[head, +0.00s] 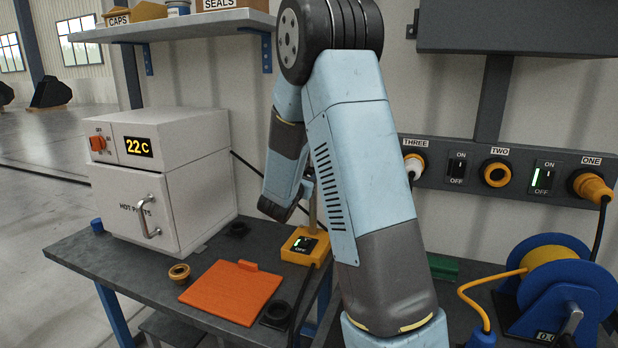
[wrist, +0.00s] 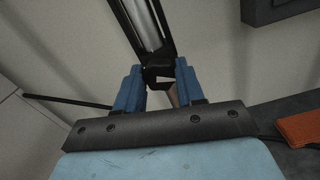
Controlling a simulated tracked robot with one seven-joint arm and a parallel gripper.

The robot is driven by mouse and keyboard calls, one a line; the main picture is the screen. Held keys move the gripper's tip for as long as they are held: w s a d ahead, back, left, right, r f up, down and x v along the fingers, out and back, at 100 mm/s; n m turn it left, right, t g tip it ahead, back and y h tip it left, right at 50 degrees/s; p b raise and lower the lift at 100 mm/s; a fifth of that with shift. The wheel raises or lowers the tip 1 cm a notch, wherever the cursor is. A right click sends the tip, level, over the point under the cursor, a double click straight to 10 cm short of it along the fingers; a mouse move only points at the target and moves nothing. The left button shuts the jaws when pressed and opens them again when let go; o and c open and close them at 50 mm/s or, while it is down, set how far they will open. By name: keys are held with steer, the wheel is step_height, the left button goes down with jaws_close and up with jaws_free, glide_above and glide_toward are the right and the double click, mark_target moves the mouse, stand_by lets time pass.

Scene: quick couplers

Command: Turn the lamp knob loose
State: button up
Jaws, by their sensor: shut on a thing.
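The lamp has a yellow base (head: 297,258) with a lit switch on the bench, and a thin post (head: 312,215) rising from it. The upper lamp is mostly hidden behind my arm in the head view. In the wrist view a long dark lamp part with a pale strip (wrist: 146,25) runs up from between the fingers. My gripper (wrist: 158,86) has its two blue fingers on either side of a small black piece, which looks like the lamp knob (wrist: 157,82), and is shut on it. The knob is partly hidden by the fingers, and its turn angle cannot be told.
A white oven (head: 150,200) reading 22C stands at the left. An orange board (head: 231,291), a brass ring (head: 179,273) and dark rings lie on the bench (head: 85,262). A cable reel (head: 552,280) stands at the right, below a socket panel (head: 465,190).

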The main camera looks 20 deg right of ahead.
steer(key=shift+d, duration=0.2)
steer(key=shift+a, duration=0.15)
steer(key=n, duration=0.5)
steer(key=shift+a+n, duration=0.15)
steer(key=shift+n, duration=0.15)
steer(key=n, duration=0.5)
steer(key=shift+w+n, duration=0.1)
steer(key=shift+n, duration=0.2)
steer(key=n, duration=0.6)
steer(key=shift+a+f, duration=0.1)
steer(key=shift+a, duration=0.05)
steer(key=n, duration=0.5)
steer(key=shift+f, duration=0.1)
steer(key=shift+n, duration=0.3)
